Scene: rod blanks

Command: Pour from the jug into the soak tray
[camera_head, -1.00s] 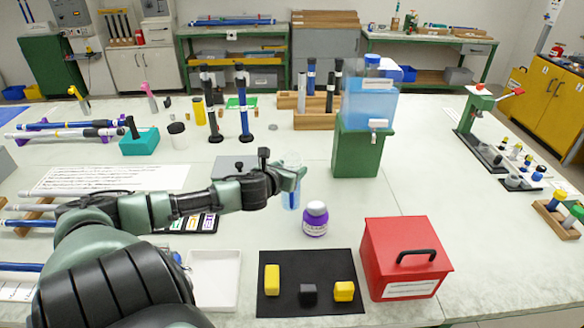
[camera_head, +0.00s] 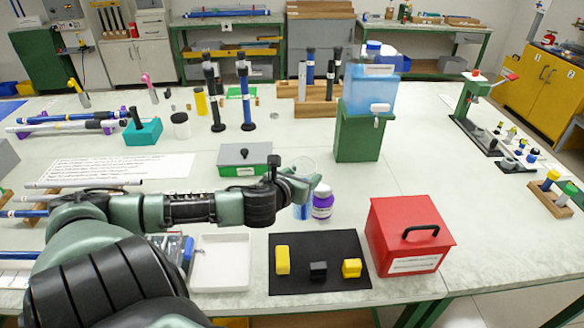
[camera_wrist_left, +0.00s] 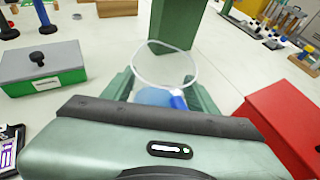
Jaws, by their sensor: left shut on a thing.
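The jug (camera_head: 303,168) is clear, with blue liquid low in it. My left gripper (camera_head: 301,186) is shut on it and holds it roughly upright, partly in front of the purple bottle. In the left wrist view the round rim of the jug (camera_wrist_left: 165,48) shows between the fingers of my left gripper (camera_wrist_left: 160,92). I cannot tell how far its base is above the table. The soak tray (camera_head: 220,287) is white, shallow and looks empty; it lies to the left of the jug and nearer to me. My right gripper is out of view.
A purple bottle (camera_head: 322,205) stands right beside the jug. A black mat (camera_head: 300,291) with yellow and dark blocks lies right of the tray. A red box (camera_head: 408,228) stands further right. A green-and-grey case (camera_head: 230,171) and a green stand with a blue tank (camera_head: 368,92) are behind.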

